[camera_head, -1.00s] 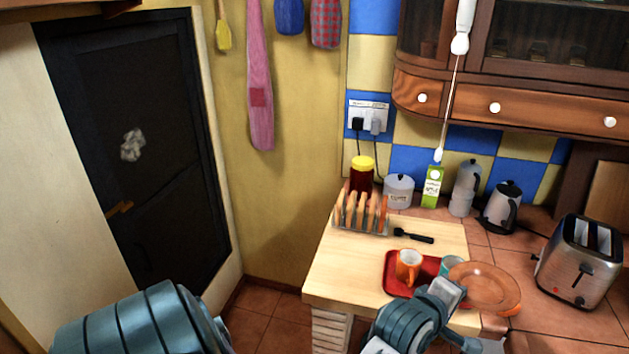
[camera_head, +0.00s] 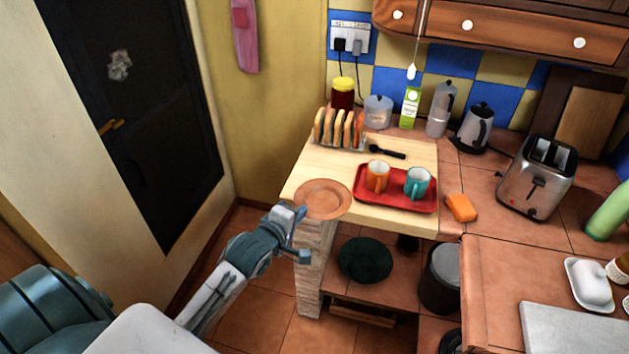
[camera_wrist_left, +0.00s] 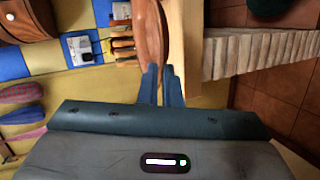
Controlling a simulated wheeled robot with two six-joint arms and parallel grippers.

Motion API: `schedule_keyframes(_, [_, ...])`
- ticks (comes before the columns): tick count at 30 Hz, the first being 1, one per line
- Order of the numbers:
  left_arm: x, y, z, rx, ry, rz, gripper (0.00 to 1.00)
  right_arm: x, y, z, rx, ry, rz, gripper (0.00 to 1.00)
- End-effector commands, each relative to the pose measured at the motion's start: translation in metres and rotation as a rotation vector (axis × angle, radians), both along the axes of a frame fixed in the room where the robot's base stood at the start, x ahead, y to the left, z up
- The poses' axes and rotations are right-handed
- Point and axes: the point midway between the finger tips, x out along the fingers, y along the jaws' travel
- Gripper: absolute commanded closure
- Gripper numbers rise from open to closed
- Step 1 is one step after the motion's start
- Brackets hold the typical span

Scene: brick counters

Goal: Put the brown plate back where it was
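The brown plate (camera_head: 323,198) is at the front left corner of the pale wooden worktop, left of the red tray (camera_head: 397,203). It is close over or on the wood; I cannot tell whether it touches. My left gripper (camera_head: 301,228) is at the plate's near left rim. In the left wrist view the plate (camera_wrist_left: 150,30) appears nearly edge-on, its rim between the two close-set fingers (camera_wrist_left: 162,80), which look shut on it. My right gripper is not in view.
An orange cup (camera_head: 377,178) and a teal cup (camera_head: 416,184) stand on the tray. A toast rack (camera_head: 338,130) and a black utensil (camera_head: 387,152) lie behind. An orange sponge (camera_head: 461,208) and a toaster (camera_head: 538,178) are to the right.

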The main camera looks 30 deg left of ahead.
Motion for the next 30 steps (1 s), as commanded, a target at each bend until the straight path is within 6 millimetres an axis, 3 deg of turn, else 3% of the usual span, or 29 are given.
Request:
schedule_keyframes(4, [-0.009,0.023,-0.01,0.014,-0.001,-0.027,1.0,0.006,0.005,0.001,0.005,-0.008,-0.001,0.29])
schedule_keyframes(11, [-0.007,0.038,-0.014,0.012,-0.004,-0.042,1.0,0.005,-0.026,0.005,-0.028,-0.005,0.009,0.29])
schedule_keyframes(17, [0.034,0.057,-0.016,0.01,-0.006,-0.04,1.0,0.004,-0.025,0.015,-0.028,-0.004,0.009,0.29])
schedule_keyframes(24, [0.091,0.083,-0.023,0.009,-0.004,-0.039,1.0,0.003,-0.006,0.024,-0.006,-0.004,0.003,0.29])
schedule_keyframes(30, [0.12,0.096,-0.028,0.01,-0.003,-0.042,1.0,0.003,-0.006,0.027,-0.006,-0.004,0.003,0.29])
